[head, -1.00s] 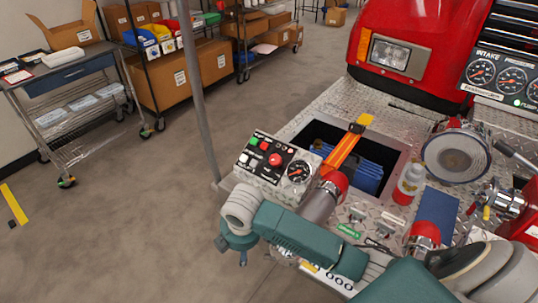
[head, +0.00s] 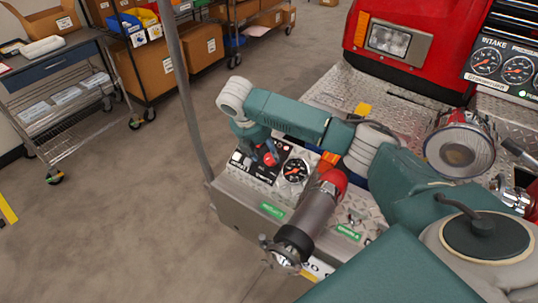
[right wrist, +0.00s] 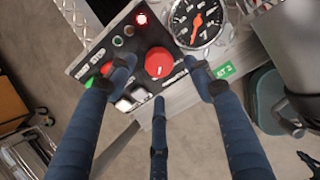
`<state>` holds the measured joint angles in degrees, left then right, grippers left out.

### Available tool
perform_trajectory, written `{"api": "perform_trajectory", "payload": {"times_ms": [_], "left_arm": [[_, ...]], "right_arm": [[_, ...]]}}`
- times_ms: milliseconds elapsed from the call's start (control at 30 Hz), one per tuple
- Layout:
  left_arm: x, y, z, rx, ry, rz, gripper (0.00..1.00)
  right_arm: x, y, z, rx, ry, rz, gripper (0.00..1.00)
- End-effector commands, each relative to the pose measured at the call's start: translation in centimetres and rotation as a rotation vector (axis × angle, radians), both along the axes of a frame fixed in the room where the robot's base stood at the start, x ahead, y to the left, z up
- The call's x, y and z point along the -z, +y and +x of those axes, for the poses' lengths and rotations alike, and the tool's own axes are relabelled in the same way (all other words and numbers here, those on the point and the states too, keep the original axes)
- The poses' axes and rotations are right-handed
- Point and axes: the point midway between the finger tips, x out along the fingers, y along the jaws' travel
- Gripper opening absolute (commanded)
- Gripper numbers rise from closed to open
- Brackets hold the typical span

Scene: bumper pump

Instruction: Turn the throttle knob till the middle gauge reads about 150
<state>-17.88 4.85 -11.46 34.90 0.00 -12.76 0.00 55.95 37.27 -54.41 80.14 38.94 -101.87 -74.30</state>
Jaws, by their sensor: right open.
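The red round knob (right wrist: 158,62), which looks like the throttle knob, is on a black control panel (right wrist: 112,32). It also shows in the head view (head: 271,159), partly covered by my arm. My right gripper (right wrist: 161,80) is open, its dark blue fingers spread around the knob's near sides; whether they touch it cannot be told. In the head view my right gripper (head: 262,150) is mostly hidden at the panel. The middle gauge (head: 518,70) is in the truck's gauge row at the upper right; its reading is too small to tell. My left gripper is not in view.
A panel gauge (head: 293,171) with an orange needle sits right of the knob. A nozzle (head: 308,217) lies close in front of it. A grey pole (head: 181,90) stands at the left. Open floor (head: 120,220) lies left of the bumper.

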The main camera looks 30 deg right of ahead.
Motion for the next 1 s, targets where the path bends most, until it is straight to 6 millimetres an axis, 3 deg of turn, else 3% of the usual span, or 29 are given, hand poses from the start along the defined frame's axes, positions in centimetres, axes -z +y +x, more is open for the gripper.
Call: {"api": "perform_trajectory", "payload": {"times_ms": [300,667,900,1000], "left_arm": [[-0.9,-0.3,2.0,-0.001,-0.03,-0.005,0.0],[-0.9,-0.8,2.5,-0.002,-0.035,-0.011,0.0],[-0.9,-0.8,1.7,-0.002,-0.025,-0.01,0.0],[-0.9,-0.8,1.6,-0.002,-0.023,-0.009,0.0]], "right_arm": [[4.1,-1.6,0.6,0.001,0.0,0.0,0.52],[4.6,-1.7,0.7,0.0,-0.002,0.001,0.52],[4.6,-1.7,0.6,0.0,-0.002,0.001,0.08],[4.6,-1.7,0.6,0.0,-0.001,0.001,0.08]]}}
